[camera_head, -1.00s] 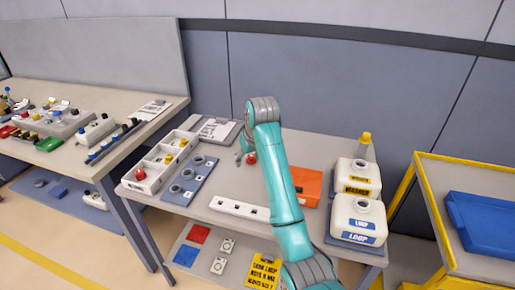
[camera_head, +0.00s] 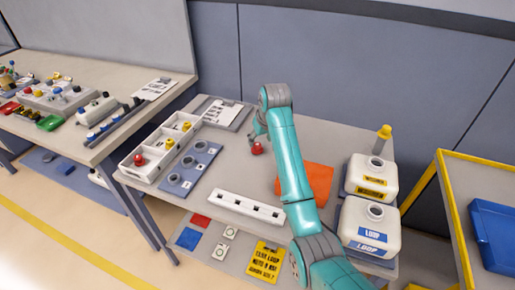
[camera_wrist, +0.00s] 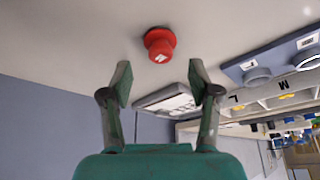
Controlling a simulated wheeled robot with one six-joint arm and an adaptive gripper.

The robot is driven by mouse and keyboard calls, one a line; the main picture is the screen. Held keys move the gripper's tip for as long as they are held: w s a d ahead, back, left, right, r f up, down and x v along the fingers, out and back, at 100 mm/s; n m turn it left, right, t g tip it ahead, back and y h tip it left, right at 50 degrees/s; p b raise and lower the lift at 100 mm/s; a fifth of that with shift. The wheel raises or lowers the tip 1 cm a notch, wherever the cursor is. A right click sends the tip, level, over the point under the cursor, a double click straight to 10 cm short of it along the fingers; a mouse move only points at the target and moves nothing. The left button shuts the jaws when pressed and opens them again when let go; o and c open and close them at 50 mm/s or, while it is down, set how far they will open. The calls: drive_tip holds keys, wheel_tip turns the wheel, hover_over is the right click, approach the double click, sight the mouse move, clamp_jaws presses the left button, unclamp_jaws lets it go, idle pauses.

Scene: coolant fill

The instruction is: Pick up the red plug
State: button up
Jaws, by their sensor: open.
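A red plug (camera_head: 257,148) stands alone on the bare grey tabletop, just left of my arm. It also shows in the wrist view (camera_wrist: 160,43), with a pale mark on its face. My gripper (camera_wrist: 160,80) is open, with nothing between its fingers. The plug appears beyond the fingertips, roughly centred between them and apart from them. In the head view my gripper (camera_head: 254,128) shows just behind the plug, partly hidden by my arm. A second red piece (camera_head: 139,159) sits in the front compartment of the white tray.
The white tray (camera_head: 154,169) also holds yellow pieces. A blue-grey panel with round sockets (camera_head: 189,168) lies beside it. A white slotted strip (camera_head: 246,207) is at the front edge.

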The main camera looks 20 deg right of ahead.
sight(257, 145)
drive_tip(key=shift+w+x, duration=0.2)
drive_tip(key=shift+x, duration=2.3)
drive_tip(key=c, duration=0.9)
